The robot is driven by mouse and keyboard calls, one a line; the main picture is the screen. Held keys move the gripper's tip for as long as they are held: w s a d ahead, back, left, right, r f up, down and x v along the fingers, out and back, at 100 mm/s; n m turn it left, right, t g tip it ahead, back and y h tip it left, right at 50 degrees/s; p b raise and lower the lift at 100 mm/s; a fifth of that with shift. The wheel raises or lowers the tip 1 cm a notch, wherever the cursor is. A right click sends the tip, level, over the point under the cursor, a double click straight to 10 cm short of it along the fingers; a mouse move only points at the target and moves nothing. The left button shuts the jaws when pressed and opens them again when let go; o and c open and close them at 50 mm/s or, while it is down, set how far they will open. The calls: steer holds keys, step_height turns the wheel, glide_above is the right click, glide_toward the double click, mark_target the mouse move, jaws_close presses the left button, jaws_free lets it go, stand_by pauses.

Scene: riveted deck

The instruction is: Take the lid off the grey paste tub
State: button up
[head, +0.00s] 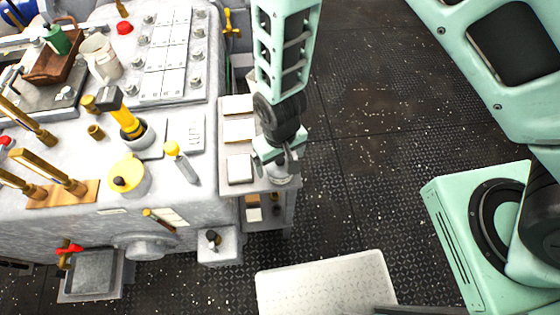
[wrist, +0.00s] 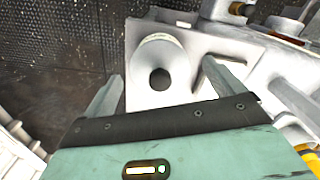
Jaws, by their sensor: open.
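The grey paste tub (head: 280,179) stands at the right edge of the pale side shelf, mostly hidden under my gripper in the head view. In the wrist view the pale round tub (wrist: 147,52) sits between and beyond my fingers, with a dark round knob (wrist: 160,79) on its top. My gripper (head: 279,164) points down over the tub. It also shows in the wrist view (wrist: 162,75), its two fingers apart on either side of the knob with nothing held. I cannot tell whether either finger touches the tub or lid.
A yellow-lidded pot (head: 134,184) with a dark knob, a yellow-handled tool (head: 128,121) and a white mug (head: 100,57) stand on the grey bench to the left. Pale square panels (head: 239,131) lie beside my gripper. Dark floor is open to the right.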

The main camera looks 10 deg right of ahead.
steer(key=c, duration=1)
steer(key=shift+c, duration=0.3)
steer(key=shift+r, duration=0.1)
